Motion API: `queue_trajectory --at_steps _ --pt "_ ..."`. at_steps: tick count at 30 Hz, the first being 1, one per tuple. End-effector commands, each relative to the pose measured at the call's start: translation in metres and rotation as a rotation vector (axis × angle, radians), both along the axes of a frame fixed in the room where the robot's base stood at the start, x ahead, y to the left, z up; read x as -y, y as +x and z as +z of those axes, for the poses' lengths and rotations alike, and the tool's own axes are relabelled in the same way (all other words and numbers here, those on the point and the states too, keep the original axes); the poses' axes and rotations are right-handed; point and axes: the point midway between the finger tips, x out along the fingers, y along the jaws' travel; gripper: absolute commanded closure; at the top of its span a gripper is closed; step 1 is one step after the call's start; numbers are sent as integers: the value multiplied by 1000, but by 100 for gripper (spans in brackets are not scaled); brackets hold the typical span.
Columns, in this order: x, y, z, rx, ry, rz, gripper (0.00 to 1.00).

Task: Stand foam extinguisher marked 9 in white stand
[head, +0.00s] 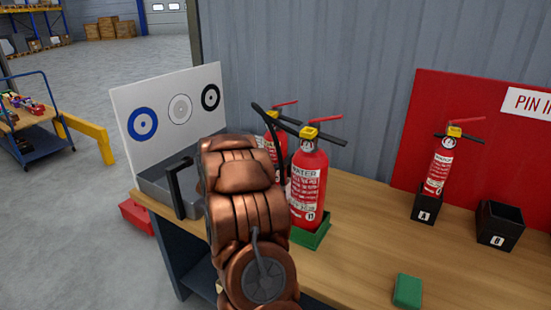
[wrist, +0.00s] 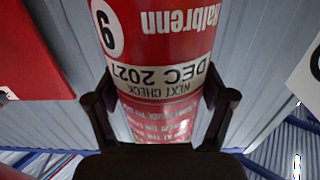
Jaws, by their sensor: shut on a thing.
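My gripper (wrist: 160,90) is shut on a red extinguisher marked 9 (wrist: 165,45) in the wrist view, one black finger on each side. Its label reads "NEXT CHECK DEC 2027" and shows upside down; the word foam is not legible. In the head view my copper arm hides most of the gripper. A red extinguisher (head: 273,143) with a yellow collar shows partly behind the arm and appears to be the held one. Its base is hidden, so I cannot tell what is under it. No white stand is visible.
A water extinguisher marked 11 (head: 309,185) stands close on the right in a green stand (head: 313,236). Further right are a small extinguisher (head: 440,168) in black stand A, an empty black stand (head: 500,224) and a green block (head: 408,290). A target board (head: 125,105) stands left.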

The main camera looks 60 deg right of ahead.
Motion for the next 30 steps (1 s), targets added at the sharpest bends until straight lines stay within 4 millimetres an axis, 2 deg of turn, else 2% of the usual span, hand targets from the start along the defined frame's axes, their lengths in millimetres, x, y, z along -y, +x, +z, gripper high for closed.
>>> queue_trajectory --at_steps 1,11,30 --pt "0 1 5 3 -9 1 88" --pt "0 1 5 3 -9 1 88" --pt "0 1 -5 3 -9 1 88"
